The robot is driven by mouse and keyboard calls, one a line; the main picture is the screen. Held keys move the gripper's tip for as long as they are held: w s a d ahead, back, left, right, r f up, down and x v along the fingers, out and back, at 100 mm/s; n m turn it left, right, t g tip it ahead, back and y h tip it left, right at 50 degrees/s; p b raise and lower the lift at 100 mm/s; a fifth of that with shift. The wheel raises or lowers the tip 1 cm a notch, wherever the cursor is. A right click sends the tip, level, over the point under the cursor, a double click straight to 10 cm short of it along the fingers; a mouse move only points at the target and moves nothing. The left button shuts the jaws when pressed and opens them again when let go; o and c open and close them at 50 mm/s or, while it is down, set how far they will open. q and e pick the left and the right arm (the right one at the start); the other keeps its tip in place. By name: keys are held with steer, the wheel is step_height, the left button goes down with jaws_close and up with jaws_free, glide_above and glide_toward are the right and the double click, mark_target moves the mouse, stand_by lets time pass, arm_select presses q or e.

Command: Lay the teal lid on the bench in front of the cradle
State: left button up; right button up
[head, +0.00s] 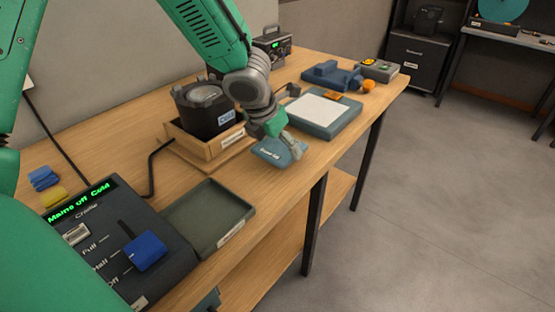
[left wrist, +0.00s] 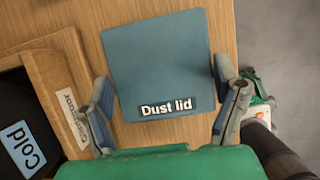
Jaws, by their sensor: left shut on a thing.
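The teal lid (head: 272,153), labelled "Dust lid", is at the bench's front side, in front of the wooden cradle (head: 203,150). My left gripper (head: 290,147) is shut on it. In the left wrist view the lid (left wrist: 158,65) lies between the two fingers (left wrist: 165,105), flat face to the camera. I cannot tell whether the lid touches the bench (head: 330,150). A black round unit (head: 205,118) marked "Cold" sits in the cradle; it shows partly at the left of the wrist view. My right gripper is not in view.
A shallow green-grey tray (head: 208,215) and a dark fader console (head: 110,250) reading "Mains off Cold" stand left of the cradle. A flat pad (head: 318,113), a blue block (head: 330,75) and an orange ball (head: 368,86) lie to the right. The bench's front edge is close to the lid.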

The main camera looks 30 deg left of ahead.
mark_target(275, 149)
arm_select(q)
step_height(275, 149, down, 3)
steer(key=shift+f+b, duration=0.15)
steer(key=shift+b, duration=0.9)
steer(key=shift+a, duration=0.1)
steer(key=o, duration=1.2)
steer(key=shift+c, duration=0.2)
steer(key=p+v, duration=0.6)
steer(key=v, duration=0.5)
steer(key=shift+r, duration=0.25)
steer(key=shift+s+r, duration=0.25)
steer(key=shift+r, duration=0.1)
